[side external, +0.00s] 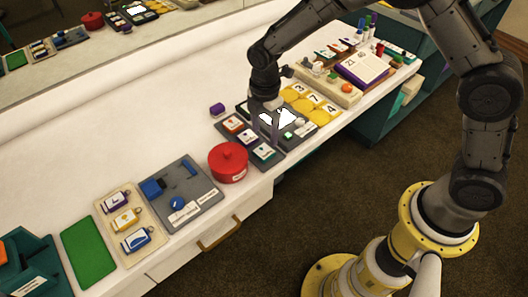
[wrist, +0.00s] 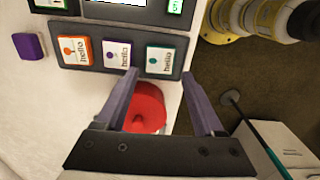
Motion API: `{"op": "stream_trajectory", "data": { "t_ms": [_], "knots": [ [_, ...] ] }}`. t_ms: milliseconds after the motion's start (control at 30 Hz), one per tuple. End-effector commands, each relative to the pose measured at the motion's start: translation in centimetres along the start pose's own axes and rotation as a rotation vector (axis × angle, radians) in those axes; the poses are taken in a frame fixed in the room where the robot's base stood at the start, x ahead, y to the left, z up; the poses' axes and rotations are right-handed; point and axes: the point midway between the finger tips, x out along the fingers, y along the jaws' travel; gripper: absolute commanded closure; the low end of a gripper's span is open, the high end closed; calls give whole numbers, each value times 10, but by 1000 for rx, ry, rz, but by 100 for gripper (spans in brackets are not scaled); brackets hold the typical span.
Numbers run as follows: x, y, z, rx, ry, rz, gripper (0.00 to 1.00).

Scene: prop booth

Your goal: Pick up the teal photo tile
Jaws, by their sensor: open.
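The teal photo tile (wrist: 160,60) is a white square with a teal border and a small picture. It lies at the end of a dark tray (wrist: 66,65), beside a purple-bordered tile (wrist: 117,54) and an orange-bordered tile (wrist: 75,50). In the side view the teal tile (side external: 264,152) is at the tray's near end. My gripper (wrist: 159,74) is open and empty, fingers pointing at the tray. In the wrist view the teal tile shows between and just beyond the fingertips. In the side view my gripper (side external: 265,138) is over the tray; its exact height is unclear.
A red lidded pot (side external: 228,163) stands close to the tray and shows behind my fingers in the wrist view. A purple block (side external: 217,109) lies beside the tray. Yellow numbered pieces (side external: 311,103) lie beyond it. The white counter (side external: 120,130) is clear toward the back.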

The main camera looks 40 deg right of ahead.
Motion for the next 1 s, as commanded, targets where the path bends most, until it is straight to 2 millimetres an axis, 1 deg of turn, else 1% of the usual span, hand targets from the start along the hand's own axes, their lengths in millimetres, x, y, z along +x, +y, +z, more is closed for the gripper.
{"op": "stream_trajectory", "data": {
  "t_ms": [33, 267, 433, 567, 667, 867, 900, 967, 1000],
  "knots": [
    [7, -1, 0, 0, -1, -3, 30],
    [22, -1, 0, 0, -1, -3, 30],
    [46, -1, -3, 0, -1, -5, 30],
    [61, 0, -3, 1, -1, -3, 30],
    [66, 0, -3, 1, 0, 0, 30],
    [66, 0, -3, 1, 0, 0, 30],
    [66, 0, -3, 1, 0, 0, 34],
    [66, 0, -3, 1, 0, 0, 44],
    [66, 0, -3, 1, 0, 0, 52]
  ]
}}
